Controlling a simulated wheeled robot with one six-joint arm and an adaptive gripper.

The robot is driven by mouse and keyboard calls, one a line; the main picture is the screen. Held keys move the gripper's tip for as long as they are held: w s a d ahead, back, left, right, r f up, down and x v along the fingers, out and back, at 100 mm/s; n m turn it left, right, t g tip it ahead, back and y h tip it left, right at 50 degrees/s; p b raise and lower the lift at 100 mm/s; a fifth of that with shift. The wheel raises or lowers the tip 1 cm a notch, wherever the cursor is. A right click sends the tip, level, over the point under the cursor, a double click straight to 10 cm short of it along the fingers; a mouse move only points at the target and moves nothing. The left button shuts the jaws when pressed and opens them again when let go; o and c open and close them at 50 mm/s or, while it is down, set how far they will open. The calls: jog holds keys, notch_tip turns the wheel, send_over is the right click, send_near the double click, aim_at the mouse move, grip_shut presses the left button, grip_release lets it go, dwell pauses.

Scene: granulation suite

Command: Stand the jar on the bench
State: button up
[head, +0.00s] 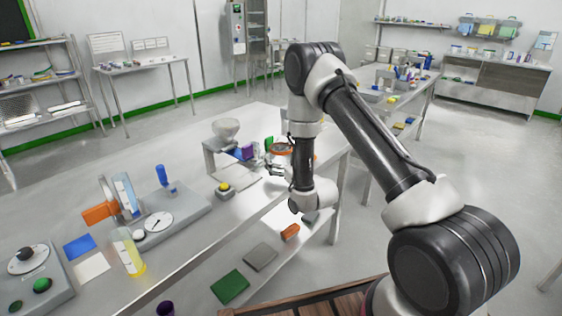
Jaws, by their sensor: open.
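A round, clear-looking vessel with an orange-brown band (281,149), which may be the jar, is at the far right end of the steel bench (185,240). My arm's forearm hides its right part, and I cannot tell what it rests on. My gripper (274,169) is small in view, just below and in front of this vessel, partly hidden by my wrist. It is open, with nothing visible between its fingers. I cannot tell whether it touches the vessel.
A grey bowl-shaped hopper (226,129) on a stand is left of the vessel. A yellow-topped button box (223,188) is nearby. A dial device (159,222) and a clear cylinder with yellow base (127,254) are at left. A lower shelf holds a green mat (230,287).

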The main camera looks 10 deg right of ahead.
jog(key=v, duration=1.2)
jog(key=w+d+r+g+h, duration=0.2)
jog(key=w+r+g, duration=0.15)
jog(key=r, duration=0.55)
jog(key=s+d+r+m+g+h, duration=0.1)
jog(key=s+d+r, duration=0.1)
jog(key=r, duration=0.2)
jog(key=s+d+r+g+h, duration=0.1)
jog(key=s+d+r, duration=0.1)
jog(key=d+r, duration=0.15)
jog(key=s+d+r+m+g, duration=0.1)
jog(key=s+r+g, duration=0.1)
jog(key=s, duration=0.8)
jog(key=s+d+r+g+h, duration=0.1)
jog(key=s+r+g, duration=0.2)
jog(key=s, duration=0.8)
jog(key=s+d+r+m+g, duration=0.1)
jog(key=s+r+g, duration=0.1)
jog(key=s+r, duration=0.4)
jog(key=s, duration=0.5)
jog(key=shift+d+m+h, duration=0.3)
jog(key=shift+d, duration=0.05)
